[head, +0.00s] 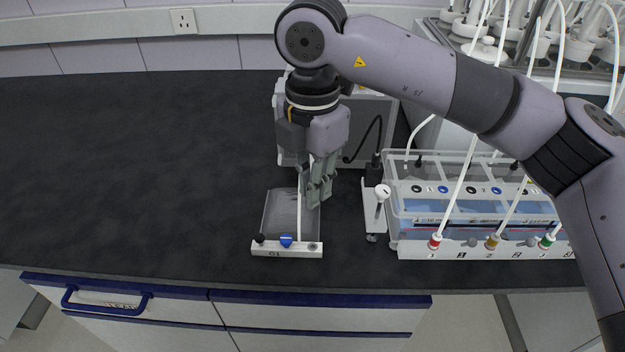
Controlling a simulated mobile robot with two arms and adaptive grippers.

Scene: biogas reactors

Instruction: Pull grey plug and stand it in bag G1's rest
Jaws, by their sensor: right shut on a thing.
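The gas bag G1 (279,211) lies flat on the dark bench, with a white front bar (286,251) marked G1. The bar carries a black knob at its left, a blue valve (286,240) in the middle and a small grey round fitting (312,247) at its right. My right gripper (317,203) points down over the bag's right edge, behind the bar and apart from it. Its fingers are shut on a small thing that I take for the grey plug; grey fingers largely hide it. A thin white tube runs beside the fingers. My left gripper is out of view.
A clear water bath (470,210) with red, yellow and green tube fittings stands at right. A white holder (378,211) with a white-headed item stands between bag and bath. A grey box is behind my gripper. The bench at left is clear.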

